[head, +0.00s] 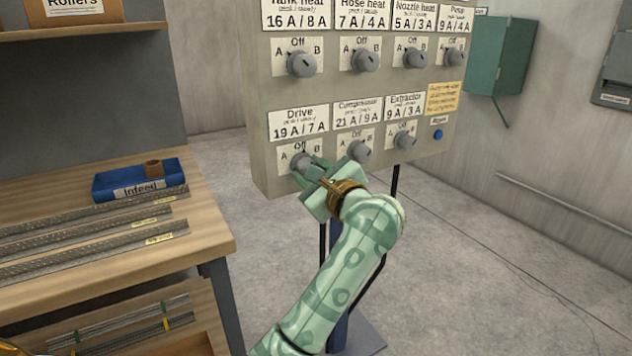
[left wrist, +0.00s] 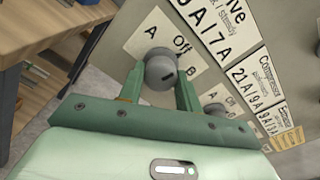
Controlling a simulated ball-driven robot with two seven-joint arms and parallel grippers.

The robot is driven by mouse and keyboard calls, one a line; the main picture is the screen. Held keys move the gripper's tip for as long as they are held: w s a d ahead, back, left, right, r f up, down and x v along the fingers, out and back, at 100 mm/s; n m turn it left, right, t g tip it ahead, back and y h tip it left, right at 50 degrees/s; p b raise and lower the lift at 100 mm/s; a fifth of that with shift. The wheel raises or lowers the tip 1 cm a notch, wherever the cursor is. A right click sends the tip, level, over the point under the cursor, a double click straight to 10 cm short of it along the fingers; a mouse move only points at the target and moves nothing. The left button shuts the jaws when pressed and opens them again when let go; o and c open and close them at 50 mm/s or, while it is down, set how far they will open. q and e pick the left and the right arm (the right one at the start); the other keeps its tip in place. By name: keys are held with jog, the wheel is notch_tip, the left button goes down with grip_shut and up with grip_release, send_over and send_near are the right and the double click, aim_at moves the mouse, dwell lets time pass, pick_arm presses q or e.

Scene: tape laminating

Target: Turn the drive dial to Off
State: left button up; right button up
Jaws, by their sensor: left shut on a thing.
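The Drive dial (head: 300,162) is a grey round knob at the lower left of the switch panel (head: 262,120), under the label "Drive 19 A / 7 A". Its plate carries A, Off and B. My left gripper (head: 309,169) is shut on the dial, with one finger on each side. The left wrist view shows the Drive dial (left wrist: 160,70) between the two fingers, with a short dark mark on its face. My right gripper is not in view.
The Compressor dial (head: 358,151) is close to the right of my left gripper, with the Extractor dial (head: 404,140) beyond. Upper dials include Tank heat (head: 301,64). A workbench (head: 215,232) with a blue Infeed tray (head: 105,185) stands at the left. The right-hand floor is clear.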

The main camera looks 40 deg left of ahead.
pick_arm(q)
jog(key=shift+f+n+b, duration=0.15)
jog(key=shift+n+b, duration=0.8)
jog(key=shift+n, duration=0.25)
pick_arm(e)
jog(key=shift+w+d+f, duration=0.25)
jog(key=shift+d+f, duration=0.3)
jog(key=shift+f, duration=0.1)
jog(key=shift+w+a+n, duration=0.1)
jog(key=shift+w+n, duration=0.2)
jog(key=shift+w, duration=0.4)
pick_arm(q)
jog(key=o, duration=1)
jog(key=shift+d, duration=0.1)
jog(key=p+v, duration=0.4)
jog(key=v, duration=1.2)
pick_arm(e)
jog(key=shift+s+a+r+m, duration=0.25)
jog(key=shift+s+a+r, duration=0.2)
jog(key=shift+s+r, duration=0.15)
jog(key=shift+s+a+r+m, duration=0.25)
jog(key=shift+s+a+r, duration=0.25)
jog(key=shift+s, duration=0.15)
